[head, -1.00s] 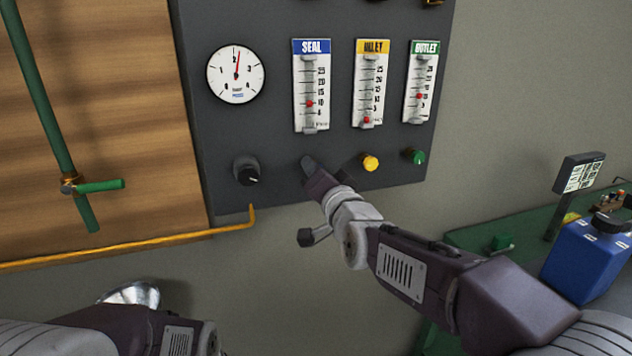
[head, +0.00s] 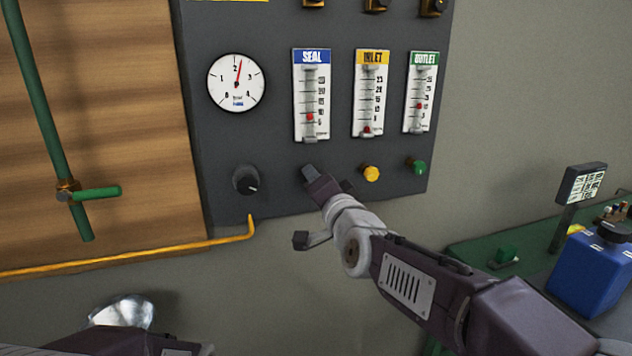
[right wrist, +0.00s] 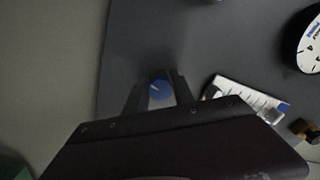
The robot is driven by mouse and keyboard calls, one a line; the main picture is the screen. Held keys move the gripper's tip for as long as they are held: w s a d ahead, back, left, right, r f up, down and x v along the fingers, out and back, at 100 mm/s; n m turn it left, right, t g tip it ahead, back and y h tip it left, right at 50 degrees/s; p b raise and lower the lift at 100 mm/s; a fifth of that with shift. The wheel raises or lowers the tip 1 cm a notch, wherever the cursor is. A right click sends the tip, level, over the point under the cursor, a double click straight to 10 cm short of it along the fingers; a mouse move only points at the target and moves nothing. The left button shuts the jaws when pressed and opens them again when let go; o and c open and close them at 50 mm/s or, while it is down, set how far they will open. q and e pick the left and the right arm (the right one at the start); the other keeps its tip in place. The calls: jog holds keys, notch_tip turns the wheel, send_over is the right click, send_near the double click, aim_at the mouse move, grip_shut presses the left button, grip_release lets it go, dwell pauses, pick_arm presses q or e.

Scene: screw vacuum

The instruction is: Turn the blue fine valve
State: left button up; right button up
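The blue fine valve is a small blue round knob (right wrist: 161,89) with a white line, seen in the right wrist view on the dark panel (head: 225,130). My right gripper (right wrist: 160,86) has one finger on each side of the knob, and the knob fills the gap at the tips. In the head view the right gripper (head: 308,172) reaches the panel below the SEAL flow meter (head: 311,95) and hides the knob. The SEAL meter's red float sits low on its scale. My left gripper is not in view; only part of the left arm shows at the bottom left.
A yellow knob (head: 371,174) and a green knob (head: 417,167) sit close to the right of the gripper. A black knob (head: 246,180) is to its left, under a round gauge (head: 236,83). A yellow pipe (head: 130,251) runs below. A blue container (head: 590,275) stands at the right.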

jog(key=o, duration=0.4)
jog(key=shift+s, duration=0.1)
jog(key=v, duration=0.9)
